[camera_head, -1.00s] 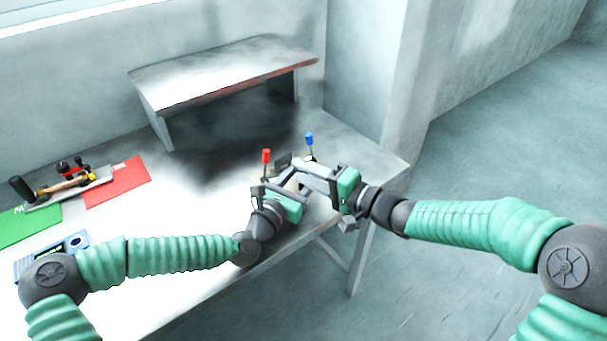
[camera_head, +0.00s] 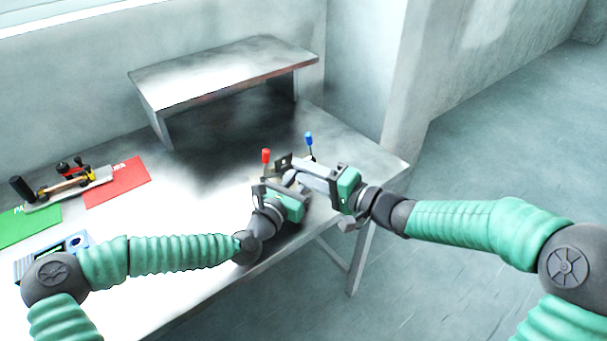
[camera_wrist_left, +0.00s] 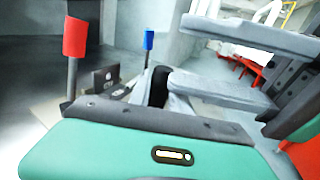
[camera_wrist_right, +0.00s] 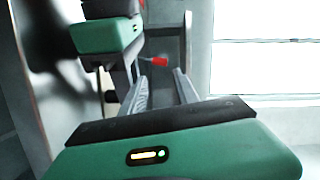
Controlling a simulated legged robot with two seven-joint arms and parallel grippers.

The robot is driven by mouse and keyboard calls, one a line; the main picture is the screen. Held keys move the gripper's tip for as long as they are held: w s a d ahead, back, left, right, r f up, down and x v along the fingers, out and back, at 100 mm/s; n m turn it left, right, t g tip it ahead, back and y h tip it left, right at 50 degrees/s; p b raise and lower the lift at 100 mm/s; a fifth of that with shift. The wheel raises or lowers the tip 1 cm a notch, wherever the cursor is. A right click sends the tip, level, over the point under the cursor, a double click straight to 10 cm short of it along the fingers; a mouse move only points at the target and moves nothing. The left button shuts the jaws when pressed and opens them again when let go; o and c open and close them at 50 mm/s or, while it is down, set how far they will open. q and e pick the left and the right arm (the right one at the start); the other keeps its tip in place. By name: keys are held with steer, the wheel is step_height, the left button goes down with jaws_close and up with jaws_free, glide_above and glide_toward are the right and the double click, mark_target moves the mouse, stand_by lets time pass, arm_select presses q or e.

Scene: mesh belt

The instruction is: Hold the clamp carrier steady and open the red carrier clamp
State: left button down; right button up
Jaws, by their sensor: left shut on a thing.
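The red carrier clamp's handle (camera_head: 266,156) stands upright at the clamp carrier (camera_head: 284,161), near the table's right end. A blue handle (camera_head: 309,139) stands behind it. In the left wrist view the red handle (camera_wrist_left: 75,37) is near and the blue handle (camera_wrist_left: 149,39) farther off. My left gripper (camera_head: 279,184) is shut on the carrier, most of which the grippers hide. My right gripper (camera_head: 300,172) reaches in from the right with its fingers apart. In the right wrist view the red handle (camera_wrist_right: 160,61) appears beyond and between its fingers, apart from them.
The table (camera_head: 190,240) has a raised metal shelf (camera_head: 220,72) at the back. At the left lie a red mat (camera_head: 118,186), a green mat (camera_head: 30,226), a tool fixture (camera_head: 65,188) and a blue device (camera_head: 60,250). A wall column stands behind the right end.

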stand_by(0.8)
arm_select(q)
steer(key=c, duration=1.2)
jaws_free()
jaws_close()
